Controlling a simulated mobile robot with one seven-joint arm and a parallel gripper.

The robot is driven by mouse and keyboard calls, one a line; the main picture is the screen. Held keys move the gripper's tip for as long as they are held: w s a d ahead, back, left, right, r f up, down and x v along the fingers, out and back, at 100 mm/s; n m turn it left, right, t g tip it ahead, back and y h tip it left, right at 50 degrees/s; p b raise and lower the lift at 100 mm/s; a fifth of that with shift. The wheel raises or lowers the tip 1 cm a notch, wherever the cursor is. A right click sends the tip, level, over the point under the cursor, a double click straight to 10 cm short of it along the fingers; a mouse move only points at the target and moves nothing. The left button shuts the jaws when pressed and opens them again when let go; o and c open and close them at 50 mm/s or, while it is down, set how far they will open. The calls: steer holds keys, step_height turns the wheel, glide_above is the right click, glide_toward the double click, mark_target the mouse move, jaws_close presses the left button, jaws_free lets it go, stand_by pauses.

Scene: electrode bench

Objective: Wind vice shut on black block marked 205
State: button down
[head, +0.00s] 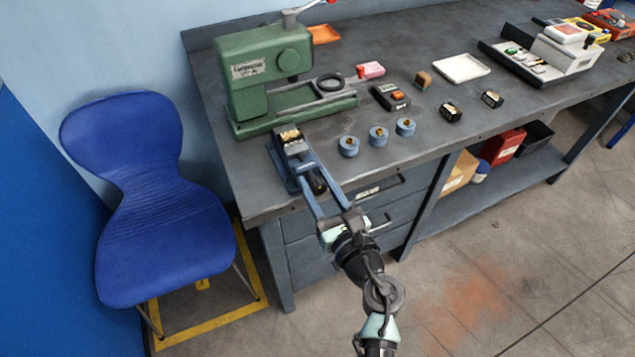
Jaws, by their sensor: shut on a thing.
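The blue vice (282,168) stands at the near left corner of the grey bench. A small dark block with a pale top (289,135) sits at the vice's far end, between its jaws as far as I can see. Its marking is too small to read, and I cannot tell how tightly the jaws meet it. The vice's black handle knob (318,186) is at the near end. My gripper (315,177) reaches in from the lower right, its long blue fingers on either side of the knob and shut on it. The fingers partly hide the knob and the vice's near end.
A green press (262,70) stands right behind the vice. A white tray (461,69) lies farther back. A blue chair (160,240) stands left of the bench.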

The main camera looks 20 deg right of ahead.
steer(key=shift+r+m+p, duration=0.1)
steer(key=shift+m+p, duration=0.2)
steer(key=shift+m, duration=0.1)
steer(key=m+p, duration=0.2)
steer(key=m, duration=0.1)
steer(key=shift+m+p, duration=0.35)
steer(key=shift+m, duration=0.05)
steer(key=m+p, duration=0.3)
steer(key=m, duration=0.2)
steer(key=shift+d+m, duration=0.1)
steer(key=shift+m, duration=0.2)
steer(key=m+p, duration=0.2)
steer(key=m, duration=0.3)
steer(key=shift+d+p, duration=0.1)
steer(key=shift+p, duration=0.2)
steer(key=m, duration=0.2)
steer(key=m+p, duration=0.1)
steer(key=m, duration=0.1)
steer(key=shift+f, duration=0.3)
steer(key=shift+m+p, duration=0.3)
steer(key=shift+m, duration=0.1)
steer(key=shift+c, duration=2.4)
jaws_free()
